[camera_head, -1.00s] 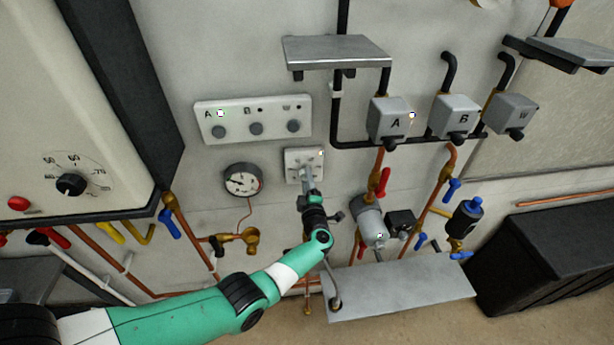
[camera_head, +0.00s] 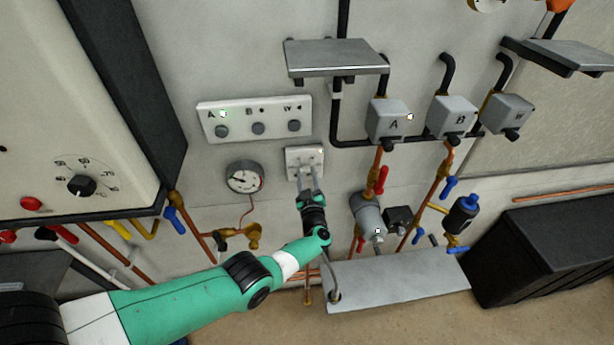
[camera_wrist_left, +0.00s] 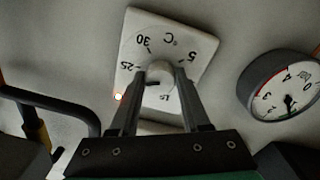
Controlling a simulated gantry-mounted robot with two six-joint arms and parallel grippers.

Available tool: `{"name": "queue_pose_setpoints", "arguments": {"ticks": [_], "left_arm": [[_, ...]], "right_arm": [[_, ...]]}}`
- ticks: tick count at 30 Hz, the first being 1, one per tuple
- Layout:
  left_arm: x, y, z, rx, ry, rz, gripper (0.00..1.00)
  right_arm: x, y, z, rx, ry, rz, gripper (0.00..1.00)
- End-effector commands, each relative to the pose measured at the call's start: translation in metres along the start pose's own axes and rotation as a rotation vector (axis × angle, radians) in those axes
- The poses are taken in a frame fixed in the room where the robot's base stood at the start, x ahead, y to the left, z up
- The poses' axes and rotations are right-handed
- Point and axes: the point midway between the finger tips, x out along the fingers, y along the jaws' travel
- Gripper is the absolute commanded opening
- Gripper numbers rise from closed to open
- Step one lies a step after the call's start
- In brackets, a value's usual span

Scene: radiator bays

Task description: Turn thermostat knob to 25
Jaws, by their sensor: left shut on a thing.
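The thermostat (camera_head: 293,155) is a small white square plate on the wall. In the head view my left gripper (camera_head: 307,171) reaches the plate from below, shut on the knob. A short dark mark on the knob points left in the wrist view, roughly toward the 25 side. The fingers partly hide the knob. My right gripper is not in view.
A round gauge (camera_head: 245,178) is left of the thermostat. A panel with several buttons (camera_head: 255,105) is above it. A grey canister (camera_head: 368,216) and red-handled valve (camera_head: 382,181) stand close on the right. A metal shelf (camera_head: 400,280) lies below.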

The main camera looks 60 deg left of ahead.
Motion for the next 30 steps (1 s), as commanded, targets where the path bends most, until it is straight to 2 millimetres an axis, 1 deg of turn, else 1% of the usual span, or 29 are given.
{"name": "queue_pose_setpoints", "arguments": {"ticks": [6, 12, 18, 29, 30], "left_arm": [[0.0001, 0.0003, -0.0008, 0.137, -0.003, 0.001, 0.0], [0.0, -0.0002, -0.0004, 0.213, -0.004, 0.001, 0.0], [0.0, -0.0004, -0.0003, 0.243, -0.004, 0.001, 0.0], [0.0, -0.0005, -0.0001, 0.245, -0.004, 0.001, 0.0], [0.0, -0.0005, -0.0001, 0.245, -0.004, 0.001, 0.52]], "right_arm": [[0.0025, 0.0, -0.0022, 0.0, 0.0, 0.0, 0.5], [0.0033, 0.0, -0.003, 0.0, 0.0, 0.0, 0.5], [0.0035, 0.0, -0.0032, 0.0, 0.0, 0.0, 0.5], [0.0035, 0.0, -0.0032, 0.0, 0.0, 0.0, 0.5], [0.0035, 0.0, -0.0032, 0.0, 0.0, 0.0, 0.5]]}}
